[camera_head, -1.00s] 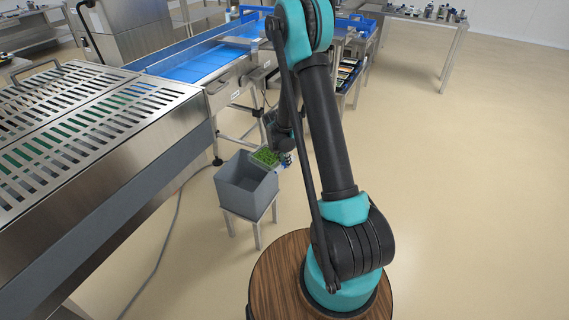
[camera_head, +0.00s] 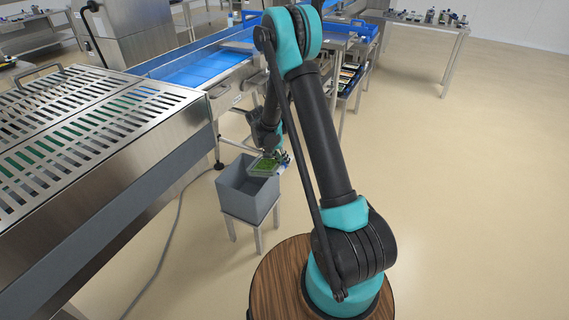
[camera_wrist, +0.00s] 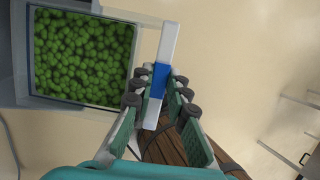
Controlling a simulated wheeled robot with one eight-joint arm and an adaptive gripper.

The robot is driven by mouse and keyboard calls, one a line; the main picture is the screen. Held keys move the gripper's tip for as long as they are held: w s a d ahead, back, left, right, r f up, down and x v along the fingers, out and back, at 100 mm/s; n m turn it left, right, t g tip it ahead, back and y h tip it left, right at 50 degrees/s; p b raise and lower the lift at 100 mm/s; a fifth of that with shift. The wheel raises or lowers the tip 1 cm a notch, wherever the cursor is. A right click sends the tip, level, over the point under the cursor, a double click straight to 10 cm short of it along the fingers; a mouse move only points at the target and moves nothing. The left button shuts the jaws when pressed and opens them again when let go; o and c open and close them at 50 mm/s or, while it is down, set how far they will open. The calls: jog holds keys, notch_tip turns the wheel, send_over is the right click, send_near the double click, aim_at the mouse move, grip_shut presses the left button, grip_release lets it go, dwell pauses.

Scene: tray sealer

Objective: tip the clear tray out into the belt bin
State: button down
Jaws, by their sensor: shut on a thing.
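The clear tray (camera_head: 263,173) is full of green peas (camera_head: 264,164) and hangs over the right part of the open grey bin (camera_head: 244,198). In the wrist view the tray (camera_wrist: 85,103) is at the upper left, with the peas (camera_wrist: 80,55) inside it and the bin (camera_wrist: 14,70) behind. My gripper (camera_wrist: 158,85) is shut on a white and blue bar (camera_wrist: 160,75) beside the tray, which appears to be its handle. My gripper (camera_head: 282,157) is at the tray's right in the head view. The tray looks about level. The bin's inside is mostly hidden.
The bin stands on a small metal stand (camera_head: 257,233). A slotted steel machine top (camera_head: 80,140) is at the left. A blue belt conveyor (camera_head: 195,68) lies behind, with a rack (camera_head: 349,75) to its right. The floor at the right is clear.

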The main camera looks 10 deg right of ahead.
jog(key=shift+a, duration=0.1)
jog(key=a+f+y, duration=0.1)
jog(key=a, duration=0.3)
jog(key=s+a+f+t+y, duration=0.1)
jog(key=a, duration=0.3)
jog(key=s+a+f+t, duration=0.1)
jog(key=a, duration=0.4)
jog(key=shift+y, duration=0.4)
jog(key=shift+w+a+f+g+y, duration=0.1)
jog(key=shift+a+g+y, duration=0.05)
jog(key=shift+g+y, duration=0.5)
jog(key=shift+a+f+g+y, duration=0.1)
jog(key=shift+g+y, duration=0.45)
jog(key=shift+g, duration=0.1)
jog(key=shift+w+d, duration=0.1)
